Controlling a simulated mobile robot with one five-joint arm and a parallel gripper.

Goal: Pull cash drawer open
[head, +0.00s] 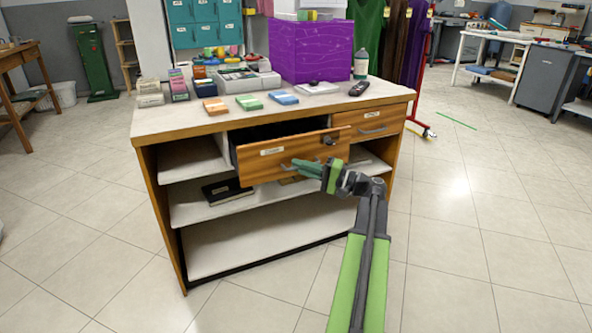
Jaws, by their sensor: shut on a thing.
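The cash drawer (262,167) is the left wooden drawer under the counter top. It stands part way out of the counter, with its dark inside showing behind the front panel. It has a pale label, a small dark lock and a metal bar handle (287,165). My gripper (300,168) is in front of the drawer, its green fingers shut on the handle. The fingers hide part of the handle. My green and grey arm reaches up from the bottom right.
The counter (160,119) carries cards, small boxes, a purple box (310,50), a bottle (361,64) and a phone (359,88). A second drawer (372,123) on the right is closed. A dark book (226,190) lies on a shelf below. The tiled floor in front is clear.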

